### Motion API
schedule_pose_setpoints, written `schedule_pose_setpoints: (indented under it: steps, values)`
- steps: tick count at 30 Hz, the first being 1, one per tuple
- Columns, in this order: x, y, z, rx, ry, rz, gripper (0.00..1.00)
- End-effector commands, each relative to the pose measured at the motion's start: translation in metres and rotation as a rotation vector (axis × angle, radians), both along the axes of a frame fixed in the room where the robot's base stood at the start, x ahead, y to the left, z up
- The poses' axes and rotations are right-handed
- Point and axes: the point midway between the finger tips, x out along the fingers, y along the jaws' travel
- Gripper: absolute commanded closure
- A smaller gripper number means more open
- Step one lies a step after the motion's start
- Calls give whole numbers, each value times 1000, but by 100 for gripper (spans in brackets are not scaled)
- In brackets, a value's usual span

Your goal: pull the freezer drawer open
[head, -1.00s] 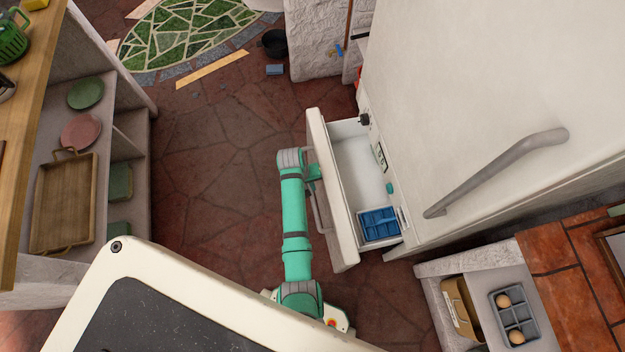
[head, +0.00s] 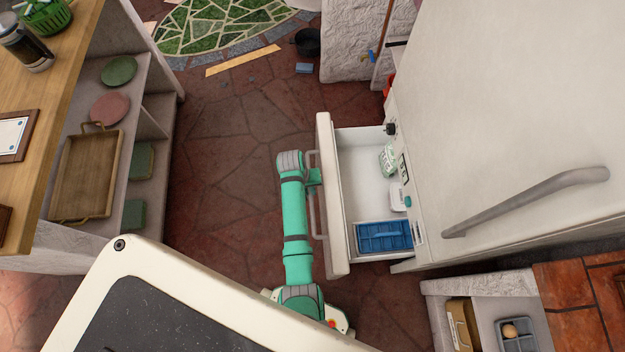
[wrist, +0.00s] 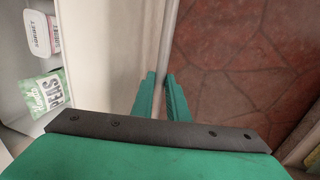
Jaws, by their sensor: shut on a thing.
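The freezer drawer (head: 333,225) stands well out from the white freezer (head: 500,110), its inside in plain view in the head view. A grey bar handle (head: 314,205) runs along its front. My gripper (head: 315,176) is at the handle. In the wrist view my green fingers (wrist: 160,95) are shut around the handle bar (wrist: 169,35), beside the drawer front (wrist: 108,70). The drawer holds a blue tray (head: 384,236), a bag of peas (head: 388,159) and a white tub (head: 399,198).
Shelves with a wooden tray (head: 86,175) and plates stand at the left, under a wooden counter (head: 60,110). A tiled counter (head: 575,300) is at the lower right. The stone floor (head: 220,170) between the shelves and the drawer is clear.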

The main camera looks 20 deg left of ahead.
Motion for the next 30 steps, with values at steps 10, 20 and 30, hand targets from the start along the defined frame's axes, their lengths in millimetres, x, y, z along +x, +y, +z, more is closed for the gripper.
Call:
schedule_pose_setpoints:
  steps: [10, 20, 30]
  values:
    - [4, 1, 2, 5, -10, 0, 67]
    - [2, 6, 27, 6, -10, 1, 67]
    - [-3, 17, 88, 7, -12, 2, 67]
